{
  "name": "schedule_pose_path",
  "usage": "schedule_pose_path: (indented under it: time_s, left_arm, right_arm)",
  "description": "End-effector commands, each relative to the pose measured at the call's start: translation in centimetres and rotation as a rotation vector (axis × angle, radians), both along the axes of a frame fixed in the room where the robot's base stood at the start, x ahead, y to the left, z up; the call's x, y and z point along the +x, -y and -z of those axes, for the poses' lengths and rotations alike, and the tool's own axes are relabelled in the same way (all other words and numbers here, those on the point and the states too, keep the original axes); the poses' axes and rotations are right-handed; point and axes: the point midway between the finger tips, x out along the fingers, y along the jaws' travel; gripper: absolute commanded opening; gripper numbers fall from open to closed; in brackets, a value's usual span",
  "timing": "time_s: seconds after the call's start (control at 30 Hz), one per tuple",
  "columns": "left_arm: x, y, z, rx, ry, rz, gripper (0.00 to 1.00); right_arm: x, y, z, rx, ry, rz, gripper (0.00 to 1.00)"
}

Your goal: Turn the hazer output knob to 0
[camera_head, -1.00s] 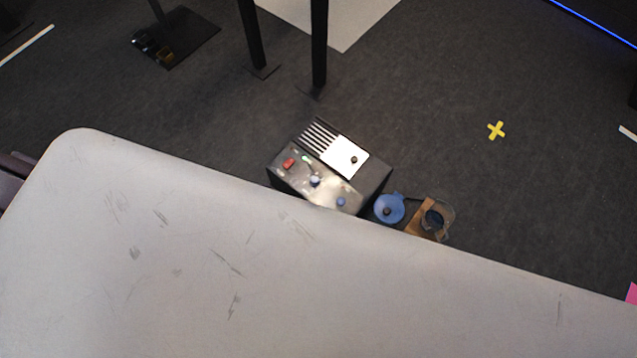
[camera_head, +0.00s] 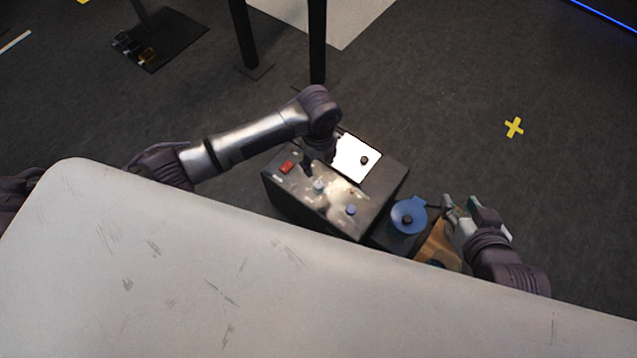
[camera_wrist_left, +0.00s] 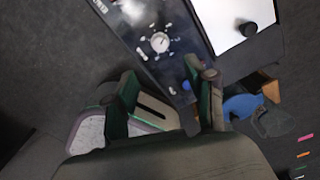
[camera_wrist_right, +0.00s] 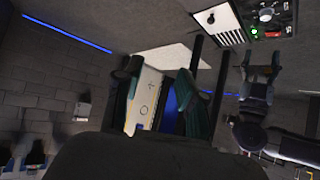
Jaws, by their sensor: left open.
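The black hazer box (camera_head: 335,228) stands on the floor beyond the table edge. Its sloped panel carries a red switch (camera_head: 287,167), a pale knob (camera_head: 319,187) and a blue knob (camera_head: 351,210). In the left wrist view the pale knob (camera_wrist_left: 160,42) has a ring of marks around it; its setting is too small to read. My left gripper (camera_head: 309,166) is above the panel between red switch and pale knob, open and empty; its fingers (camera_wrist_left: 168,85) are apart from the knob. My right gripper (camera_head: 463,208) appears open, above a wooden piece, right of the box.
A blue round-topped object (camera_head: 408,217) and a wooden piece (camera_head: 436,246) stand right of the box. A white plate with a black knob (camera_head: 364,160) is on the box top. The table (camera_head: 200,270) fills the foreground. Dark posts (camera_head: 318,45) stand behind.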

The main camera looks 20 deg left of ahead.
Motion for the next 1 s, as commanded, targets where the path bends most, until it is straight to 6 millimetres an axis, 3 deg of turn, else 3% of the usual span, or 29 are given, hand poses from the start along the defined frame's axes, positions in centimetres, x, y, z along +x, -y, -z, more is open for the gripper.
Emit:
schedule_pose_path:
  time_s: [0.2, 0.5, 0.8, 1.0]
  left_arm:
    - [-0.1, 0.0, 3.1, -0.001, -0.002, -0.002, 0.55]
    - [-0.1, 0.0, 6.7, 0.000, -0.001, -0.003, 0.55]
    - [0.0, 0.0, 10.0, -0.001, -0.001, -0.003, 0.55]
    - [0.0, 0.0, 11.3, 0.000, 0.000, -0.002, 0.55]
  right_arm:
    - [3.1, -1.4, -3.2, 0.058, 0.249, -0.018, 0.40]
    - [5.3, -2.9, -9.1, 0.145, 0.604, -0.041, 0.40]
    - [4.9, -3.7, -15.1, 0.235, 0.949, -0.059, 0.40]
    - [3.8, -3.8, -17.8, 0.280, 1.112, -0.066, 0.40]
